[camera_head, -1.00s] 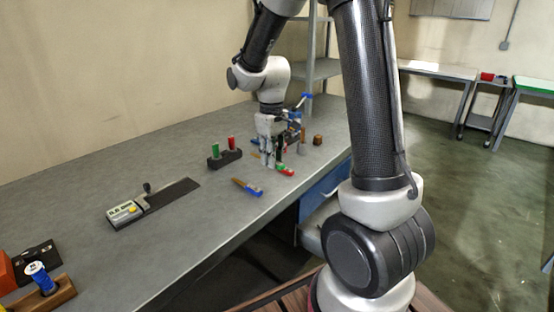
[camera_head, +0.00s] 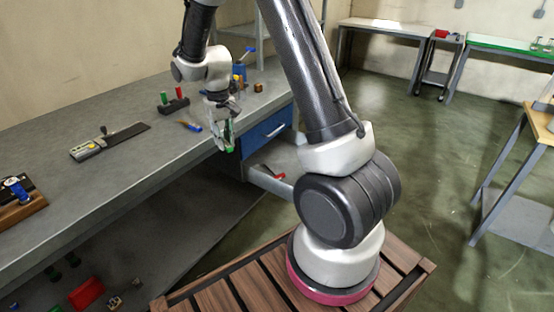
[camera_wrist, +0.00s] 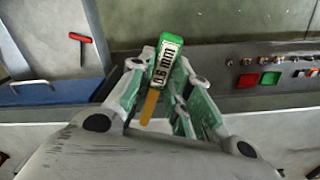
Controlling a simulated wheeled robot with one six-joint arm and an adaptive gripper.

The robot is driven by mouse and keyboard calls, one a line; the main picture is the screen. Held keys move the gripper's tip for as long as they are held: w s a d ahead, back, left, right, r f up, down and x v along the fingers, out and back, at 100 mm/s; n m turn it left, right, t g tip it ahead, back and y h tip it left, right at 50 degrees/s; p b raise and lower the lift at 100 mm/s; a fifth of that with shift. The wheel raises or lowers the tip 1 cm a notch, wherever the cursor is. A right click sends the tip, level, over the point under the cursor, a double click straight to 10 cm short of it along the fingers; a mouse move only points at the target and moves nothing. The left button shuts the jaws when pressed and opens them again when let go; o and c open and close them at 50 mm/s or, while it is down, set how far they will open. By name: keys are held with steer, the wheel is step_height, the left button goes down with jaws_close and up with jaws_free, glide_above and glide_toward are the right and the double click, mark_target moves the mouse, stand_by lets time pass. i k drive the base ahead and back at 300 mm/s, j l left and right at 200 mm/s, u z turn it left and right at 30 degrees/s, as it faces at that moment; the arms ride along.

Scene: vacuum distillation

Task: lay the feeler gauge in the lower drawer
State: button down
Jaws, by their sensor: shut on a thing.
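My gripper (camera_head: 226,138) is shut on the green feeler gauge (camera_wrist: 168,58). The gauge has a white label, its first digit hard to read, and an orange-brown tongue between the fingers. It also shows as a green piece at the fingertips in the head view (camera_head: 229,149). My gripper hangs just off the bench's front edge, left of the drawers. The lower drawer (camera_head: 258,181) is pulled open, under the shut blue upper drawer (camera_head: 266,130). A red T-shaped tool (camera_wrist: 81,38) lies in the lower drawer, to the left of the gauge in the wrist view.
On the bench (camera_head: 125,108) are a blue-handled gauge (camera_head: 190,126), a black stand with green and red pieces (camera_head: 174,105) and a grey instrument (camera_head: 100,143). A low shelf (camera_head: 165,240) under the bench holds red and green things. Floor right of the drawer is clear.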

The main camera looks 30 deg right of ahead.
mark_target(289, 155)
steer(key=l+u, duration=0.4)
steer(key=l, duration=1.75)
